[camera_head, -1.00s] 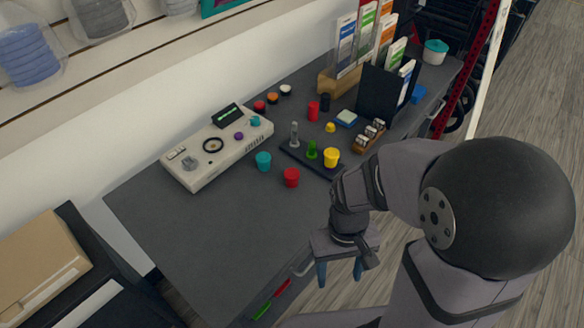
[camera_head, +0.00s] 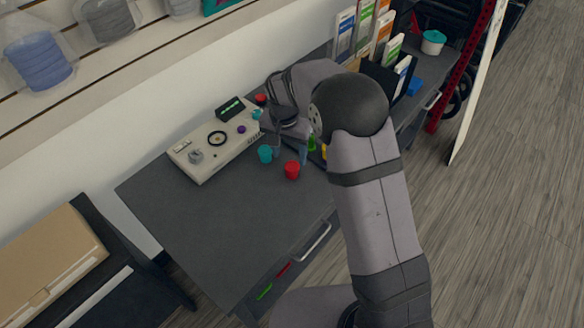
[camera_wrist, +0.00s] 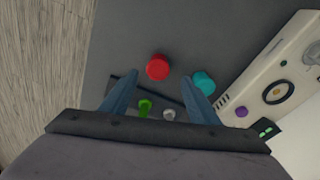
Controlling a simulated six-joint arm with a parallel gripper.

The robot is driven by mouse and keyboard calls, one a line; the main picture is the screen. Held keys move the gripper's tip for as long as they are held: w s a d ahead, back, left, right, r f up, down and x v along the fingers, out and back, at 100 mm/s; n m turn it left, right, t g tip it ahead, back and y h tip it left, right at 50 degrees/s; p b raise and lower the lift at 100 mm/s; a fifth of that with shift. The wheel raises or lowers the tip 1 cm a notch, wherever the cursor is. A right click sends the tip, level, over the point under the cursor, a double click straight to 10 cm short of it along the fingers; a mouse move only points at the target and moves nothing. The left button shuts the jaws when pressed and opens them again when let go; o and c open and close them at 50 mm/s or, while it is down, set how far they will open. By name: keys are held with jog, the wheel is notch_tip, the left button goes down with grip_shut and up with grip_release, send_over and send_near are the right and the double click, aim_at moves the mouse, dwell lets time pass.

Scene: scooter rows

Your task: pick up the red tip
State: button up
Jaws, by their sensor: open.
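The red tip (camera_head: 292,170) is a short round piece standing on the dark grey table. In the wrist view the red tip (camera_wrist: 158,67) shows just beyond and between my fingertips, seen from above. My gripper (camera_head: 290,154) hangs over the table just behind the red tip in the head view. In the wrist view my gripper (camera_wrist: 159,78) has its two blue fingers spread, with nothing held between them. I cannot tell its exact height above the table.
A teal piece (camera_head: 265,153) stands close to the red tip, by my right finger in the wrist view (camera_wrist: 203,83). A beige control box (camera_head: 205,150) lies at the left. A green piece (camera_wrist: 145,106) sits between my fingers' bases. The table's front left is clear.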

aim_at(292, 166)
jog(key=shift+m, duration=0.7)
jog(key=shift+w+d+f+p, duration=0.15)
jog(key=shift+f+p, duration=0.2)
jog(key=shift+f, duration=0.85)
jog(key=shift+d+f+p, duration=0.1)
jog(key=shift+f+p, duration=0.25)
jog(key=shift+f, duration=0.9)
jog(key=shift+w+d+f+p, duration=0.15)
jog(key=shift+f+p, duration=0.2)
jog(key=shift+f, duration=0.85)
jog(key=shift+s, duration=0.1)
jog(key=c, duration=1.1)
